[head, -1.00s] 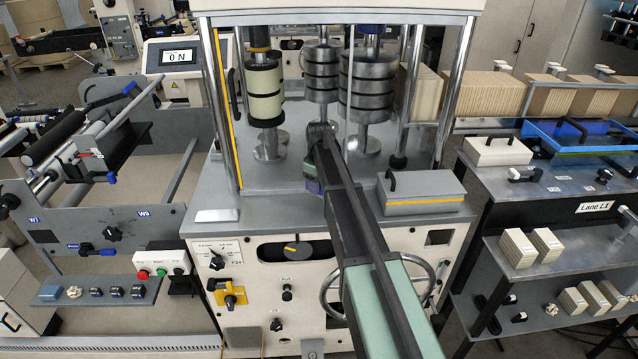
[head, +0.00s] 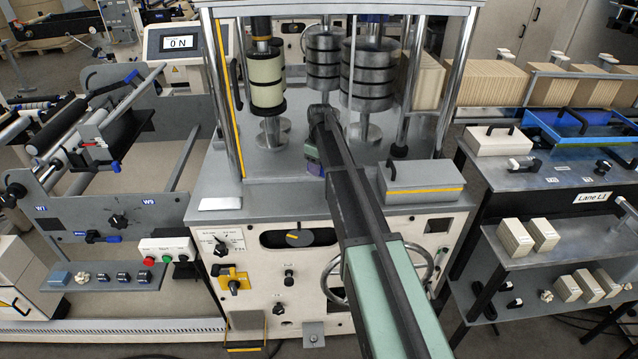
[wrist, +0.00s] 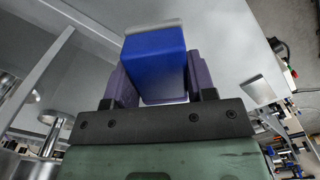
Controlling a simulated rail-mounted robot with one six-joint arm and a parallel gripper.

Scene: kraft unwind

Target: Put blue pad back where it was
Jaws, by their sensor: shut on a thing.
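The blue pad (wrist: 155,62) is a blue block with a pale grey strip along its far edge. In the wrist view it sits between the two purple fingers of my gripper (wrist: 155,88), which is shut on it. In the head view my gripper (head: 314,167) is above the grey deck of the machine, left of the grey box with a yellow stripe. The pad cannot be clearly made out there, mostly hidden by my arm.
The grey deck (head: 262,195) has free room at its front left. Metal posts and roller stacks (head: 265,85) stand behind my gripper. The grey lidded box (head: 420,185) is close on the right. A small shelf (head: 105,283) at lower left holds a blue-grey block (head: 59,278) and several small items.

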